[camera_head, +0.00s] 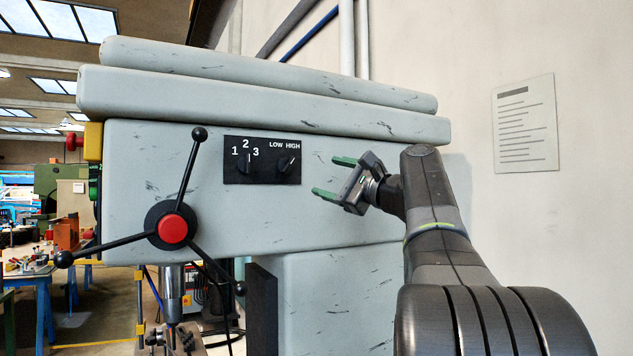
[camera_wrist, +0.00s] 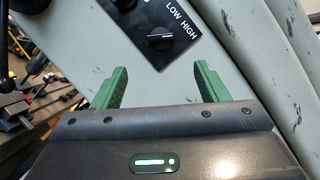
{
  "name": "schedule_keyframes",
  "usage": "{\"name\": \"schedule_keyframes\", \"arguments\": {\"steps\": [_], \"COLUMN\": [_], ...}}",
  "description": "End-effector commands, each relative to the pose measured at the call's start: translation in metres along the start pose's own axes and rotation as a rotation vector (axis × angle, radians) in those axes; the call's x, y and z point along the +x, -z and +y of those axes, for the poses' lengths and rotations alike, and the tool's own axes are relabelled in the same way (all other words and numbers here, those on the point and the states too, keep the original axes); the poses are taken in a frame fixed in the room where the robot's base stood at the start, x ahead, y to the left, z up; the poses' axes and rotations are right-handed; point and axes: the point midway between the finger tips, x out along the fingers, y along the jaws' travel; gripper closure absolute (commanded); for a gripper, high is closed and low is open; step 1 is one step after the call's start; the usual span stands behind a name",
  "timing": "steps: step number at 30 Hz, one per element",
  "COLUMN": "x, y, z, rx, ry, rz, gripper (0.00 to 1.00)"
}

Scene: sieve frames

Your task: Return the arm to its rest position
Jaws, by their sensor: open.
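My gripper (camera_head: 335,177) is raised in front of the grey machine head, its green fingers apart with nothing between them. In the wrist view my gripper (camera_wrist: 161,82) shows both fingers spread, pointing toward the machine's face. The black switch panel (camera_head: 262,160) is left of the fingertips in the head view, with a 1-2-3 knob (camera_head: 246,165) and a LOW/HIGH knob (camera_head: 286,164). The LOW/HIGH knob (camera_wrist: 161,39) shows ahead of the fingers in the wrist view, apart from them. My arm extends up from the lower right.
The grey drill-press-like machine (camera_head: 340,220) fills the middle. A three-spoked handle with a red hub (camera_head: 173,229) sticks out at left. A wall with a paper notice (camera_head: 524,123) stands at right. Workbenches (camera_head: 35,270) are far left.

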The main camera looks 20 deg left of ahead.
Motion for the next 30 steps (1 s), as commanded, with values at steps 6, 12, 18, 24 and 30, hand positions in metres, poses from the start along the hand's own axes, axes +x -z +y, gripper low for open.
{"name": "schedule_keyframes", "arguments": {"steps": [6,12,18,24,30], "x": [-0.013,-0.013,-0.009,0.016,0.056], "y": [0.001,0.000,-0.001,-0.002,-0.003], "z": [0.000,0.000,0.000,-0.001,-0.002], "rx": [0.000,0.000,0.001,0.002,0.002], "ry": [-0.001,-0.001,-0.002,-0.004,-0.003], "rz": [0.001,0.000,-0.001,-0.003,-0.004], "gripper": [0.33,0.33,0.33,0.33,0.33]}}
